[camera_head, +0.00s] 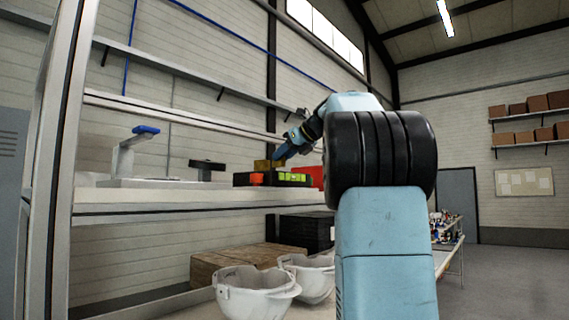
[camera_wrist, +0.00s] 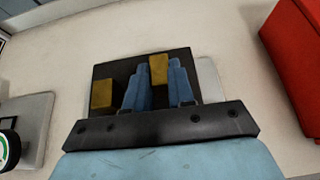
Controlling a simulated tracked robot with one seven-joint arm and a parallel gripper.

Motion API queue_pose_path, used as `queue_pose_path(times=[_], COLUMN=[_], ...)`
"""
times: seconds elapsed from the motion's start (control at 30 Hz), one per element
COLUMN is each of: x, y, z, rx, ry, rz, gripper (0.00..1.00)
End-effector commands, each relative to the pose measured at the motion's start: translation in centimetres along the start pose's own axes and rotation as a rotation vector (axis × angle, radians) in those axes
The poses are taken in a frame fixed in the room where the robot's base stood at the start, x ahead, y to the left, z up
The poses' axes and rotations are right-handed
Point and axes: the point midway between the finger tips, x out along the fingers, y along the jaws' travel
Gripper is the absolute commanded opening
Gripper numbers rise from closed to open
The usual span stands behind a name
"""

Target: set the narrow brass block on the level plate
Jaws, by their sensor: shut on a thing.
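My gripper (camera_wrist: 160,84) has blue fingers closed on the narrow brass block (camera_wrist: 158,70). A dark square surface (camera_wrist: 125,68) lies under the fingers in the wrist view. I cannot tell whether the held block touches it. A wider brass block (camera_wrist: 103,95) shows left of the fingers, over the same dark surface. In the head view my gripper (camera_head: 286,150) reaches down at a dark box (camera_head: 243,180) with an orange part and a lit green panel. Brass (camera_head: 263,164) shows above this box, but the two blocks are hard to separate there. I cannot identify the level plate for certain.
A red box (camera_wrist: 297,45) stands to the right; it also shows in the head view (camera_head: 317,175). Left along the bench are a dark-topped post (camera_head: 207,166) and a pale stand with a blue top (camera_head: 144,131). White helmet shells (camera_head: 252,295) sit below.

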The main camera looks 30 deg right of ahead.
Motion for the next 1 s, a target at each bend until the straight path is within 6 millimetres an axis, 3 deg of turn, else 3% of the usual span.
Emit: queue_pose_path(times=[0.2, 0.43, 0.47, 0.7, 0.77, 1.0], x=[0.9, 1.0, 1.1, 1.1, 1.1, 1.0], y=[-0.1, -0.1, -0.1, -0.1, -0.1, 0.0], z=[-2.0, -2.1, -2.2, -2.1, -2.1, -2.1], rx=[0.001, 0.001, 0.001, 0.001, 0.0, 0.0], ry=[-0.001, -0.001, 0.0, 0.0, 0.0, 0.0], rz=[-0.002, -0.002, -0.001, -0.001, -0.001, -0.001], gripper=[0.0, 0.0, 0.24, 0.47, 0.53, 0.53])
